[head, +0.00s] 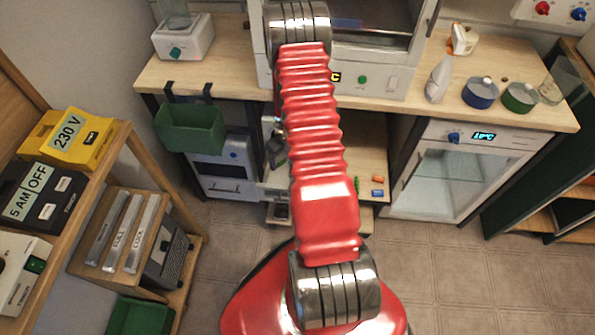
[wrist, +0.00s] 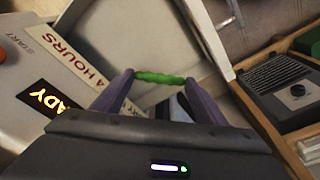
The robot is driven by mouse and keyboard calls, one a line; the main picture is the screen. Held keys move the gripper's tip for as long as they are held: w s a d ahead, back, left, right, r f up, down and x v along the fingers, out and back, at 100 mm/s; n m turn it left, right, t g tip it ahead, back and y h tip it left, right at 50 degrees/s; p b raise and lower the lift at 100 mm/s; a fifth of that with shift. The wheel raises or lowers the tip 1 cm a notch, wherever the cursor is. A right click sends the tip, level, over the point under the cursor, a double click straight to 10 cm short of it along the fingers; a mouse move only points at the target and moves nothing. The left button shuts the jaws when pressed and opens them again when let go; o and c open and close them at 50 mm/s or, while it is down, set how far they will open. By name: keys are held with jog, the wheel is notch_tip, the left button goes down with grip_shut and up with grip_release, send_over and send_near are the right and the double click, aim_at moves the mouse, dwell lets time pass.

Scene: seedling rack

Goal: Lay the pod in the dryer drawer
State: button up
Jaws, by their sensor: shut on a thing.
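A thin, bumpy green pod (wrist: 160,78) is held crosswise between the two fingertips of my gripper (wrist: 158,76) in the wrist view. The gripper is shut on it. Beyond it is a white, walled shape (wrist: 190,45), which looks like an open drawer; the pod appears in front of or over it, and I cannot tell the height. To the left is a pale panel (wrist: 28,92) with START, READY and 4 HOURS labels, apparently the dryer. In the head view, my arm hides most of the gripper, and the pod cannot be made out.
In the wrist view, a wooden shelf (wrist: 262,105) with a dark ribbed device (wrist: 283,80) stands to the right. In the head view, a green bin (head: 190,128) hangs from the bench (head: 165,72), and a glass-door cabinet (head: 436,180) stands right. Tiled floor at lower right is clear.

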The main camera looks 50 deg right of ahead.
jog(key=shift+f, duration=2.9)
jog(key=shift+f, duration=2.1)
jog(key=o, duration=1.1)
notch_tip(320, 180, up, 12)
jog(key=s, duration=0.1)
jog(key=shift+s, duration=0.4)
